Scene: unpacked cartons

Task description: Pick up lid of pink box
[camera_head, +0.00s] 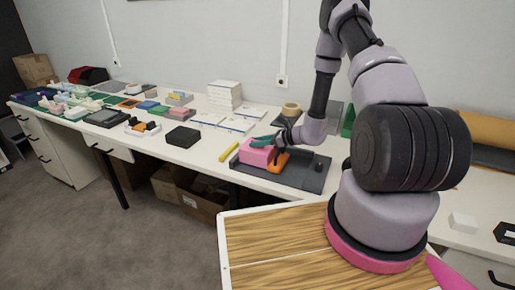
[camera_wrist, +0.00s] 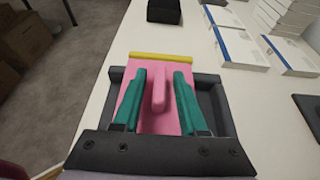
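The pink box (camera_head: 254,155) sits at the left end of a dark tray (camera_head: 305,178) on the long white table. Its pink lid (camera_wrist: 146,123) has a raised pink handle (camera_wrist: 158,90) in the middle. My gripper (camera_head: 264,140) is over the box, with its teal fingers (camera_wrist: 157,78) apart. In the wrist view one finger is on each side of the handle, with a visible gap on both sides. I cannot tell how high the fingertips are above the lid. The seam between lid and box is not clear.
An orange object (camera_head: 279,162) lies right beside the pink box. A yellow bar (camera_head: 229,153) lies left of the tray; it crosses beyond the box in the wrist view (camera_wrist: 160,57). A black box (camera_head: 183,137), white booklets (camera_head: 237,125) and a tape roll (camera_head: 291,109) stand nearby.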

